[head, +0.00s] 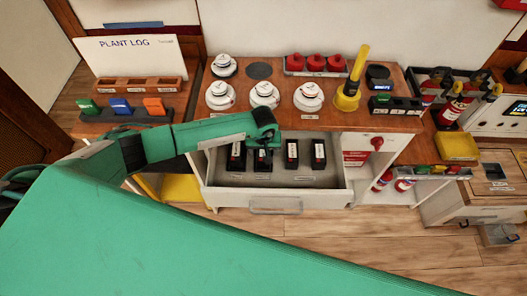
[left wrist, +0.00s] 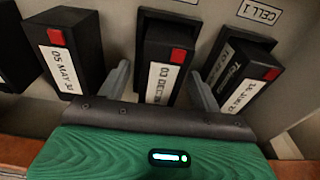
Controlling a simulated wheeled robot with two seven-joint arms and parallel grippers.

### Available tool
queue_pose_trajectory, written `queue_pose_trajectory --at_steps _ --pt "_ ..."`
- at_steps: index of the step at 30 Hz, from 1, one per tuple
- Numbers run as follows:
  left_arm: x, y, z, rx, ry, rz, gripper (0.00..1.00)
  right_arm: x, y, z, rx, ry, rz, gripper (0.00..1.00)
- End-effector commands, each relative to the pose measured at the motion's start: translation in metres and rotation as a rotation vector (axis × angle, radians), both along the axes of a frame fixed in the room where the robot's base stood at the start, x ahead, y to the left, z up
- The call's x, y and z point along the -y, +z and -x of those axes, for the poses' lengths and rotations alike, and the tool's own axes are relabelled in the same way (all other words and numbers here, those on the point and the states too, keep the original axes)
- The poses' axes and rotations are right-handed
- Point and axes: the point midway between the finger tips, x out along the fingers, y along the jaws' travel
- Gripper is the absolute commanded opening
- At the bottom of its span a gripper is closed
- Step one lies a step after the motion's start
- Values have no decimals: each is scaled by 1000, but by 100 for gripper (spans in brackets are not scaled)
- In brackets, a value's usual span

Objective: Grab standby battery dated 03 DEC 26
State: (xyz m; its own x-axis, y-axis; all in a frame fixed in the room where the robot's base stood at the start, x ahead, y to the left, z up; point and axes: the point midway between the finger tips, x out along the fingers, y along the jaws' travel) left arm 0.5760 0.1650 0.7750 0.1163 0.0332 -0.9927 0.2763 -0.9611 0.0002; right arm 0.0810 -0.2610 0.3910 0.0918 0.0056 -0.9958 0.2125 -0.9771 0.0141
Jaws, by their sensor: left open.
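Several black batteries with white date labels and red squares stand in the open drawer (head: 254,199). In the left wrist view the middle battery (left wrist: 166,72) has a label reading 03 DEC, its last part hard to read. The same battery (head: 262,161) is second from left in the head view, partly covered by my arm. My left gripper (head: 264,139) is over it, open; its fingers (left wrist: 161,87) stand on either side of this battery, with no clear grip. A battery labelled 05 MAY 30 (left wrist: 62,53) is to its left in the wrist view. My right gripper is not in view.
Another battery (left wrist: 243,80), label partly readable, is close on the other side. Two batteries (head: 291,154) (head: 318,155) stand right of the gripper in the head view. White detectors (head: 264,94) and a yellow tool (head: 348,95) are on the countertop behind the drawer.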

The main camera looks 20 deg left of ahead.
Motion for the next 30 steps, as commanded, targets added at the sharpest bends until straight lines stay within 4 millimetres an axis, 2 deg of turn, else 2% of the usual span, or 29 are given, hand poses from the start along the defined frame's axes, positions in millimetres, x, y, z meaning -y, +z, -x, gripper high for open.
queue_pose_trajectory --at_steps 8,15,18,30 --pt "0 -3 0 0 0 0 64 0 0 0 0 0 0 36" --pt "0 -3 0 0 0 0 16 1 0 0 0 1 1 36" --pt "0 -2 0 0 0 0 0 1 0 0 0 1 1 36" --pt "0 3 -2 3 1 1 0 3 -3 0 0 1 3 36"
